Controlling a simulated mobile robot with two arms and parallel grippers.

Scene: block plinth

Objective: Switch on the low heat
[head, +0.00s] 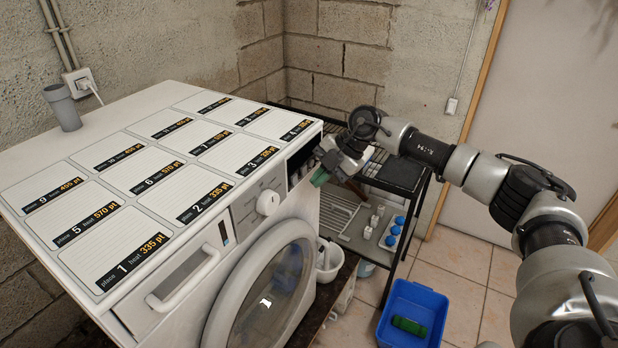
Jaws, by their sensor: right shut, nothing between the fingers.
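A white front-loading machine (186,258) stands at the left, with a round dial (268,203) on its front panel. Right of the dial is a dark display (304,152) with a row of small buttons (294,180) below it. I cannot read their labels, so I cannot tell which is the low heat. My right gripper (322,176) is at the right end of this panel, close to the buttons, shut and empty. A green patch shows at its fingertips. Whether it touches a button I cannot tell. My left gripper is out of view.
Numbered white cards (140,249) cover the machine's top, with a grey cup (62,107) at its back left corner. A dark rack (394,175) holding blue and white items stands right of the machine. A blue bin (413,312) with a green object sits on the tiled floor.

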